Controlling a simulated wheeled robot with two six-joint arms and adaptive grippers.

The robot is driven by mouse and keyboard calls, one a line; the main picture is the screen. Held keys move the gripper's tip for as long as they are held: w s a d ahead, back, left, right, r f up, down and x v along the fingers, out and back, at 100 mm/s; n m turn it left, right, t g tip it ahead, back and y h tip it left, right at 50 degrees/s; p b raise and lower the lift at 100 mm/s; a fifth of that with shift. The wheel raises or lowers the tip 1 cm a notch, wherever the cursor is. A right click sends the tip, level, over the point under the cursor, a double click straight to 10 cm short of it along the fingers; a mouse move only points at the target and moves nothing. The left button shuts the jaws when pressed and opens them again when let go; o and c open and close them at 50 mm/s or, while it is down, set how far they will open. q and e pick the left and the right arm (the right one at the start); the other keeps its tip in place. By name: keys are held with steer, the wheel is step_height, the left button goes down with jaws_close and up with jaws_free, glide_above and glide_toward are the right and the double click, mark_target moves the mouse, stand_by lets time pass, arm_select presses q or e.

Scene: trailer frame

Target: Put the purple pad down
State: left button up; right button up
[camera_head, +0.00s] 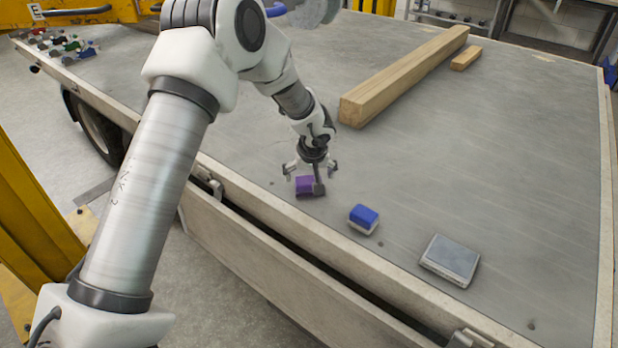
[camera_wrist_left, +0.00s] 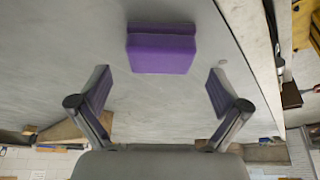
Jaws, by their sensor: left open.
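The purple pad (camera_head: 305,186) lies on the grey trailer bed (camera_head: 420,160), near its front edge. My left gripper (camera_head: 311,174) is just above and around the pad in the head view, partly covering it. In the left wrist view the pad (camera_wrist_left: 162,48) shows beyond the fingertips, centred between them. The left gripper (camera_wrist_left: 160,85) has its two fingers wide apart, with nothing between them. I cannot tell from these views how far the fingertips are from the pad. My right gripper is not in view.
A blue and white block (camera_head: 363,219) and a grey flat box (camera_head: 450,260) lie to the right of the pad. A long wooden beam (camera_head: 405,75) and a short wood piece (camera_head: 466,58) lie farther back. The bed between them is clear.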

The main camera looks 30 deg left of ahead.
arm_select(q)
steer(key=p+v, duration=0.2)
steer(key=v, duration=0.7)
steer(key=shift+s+d+r, duration=0.1)
steer(key=shift+d+r, duration=0.05)
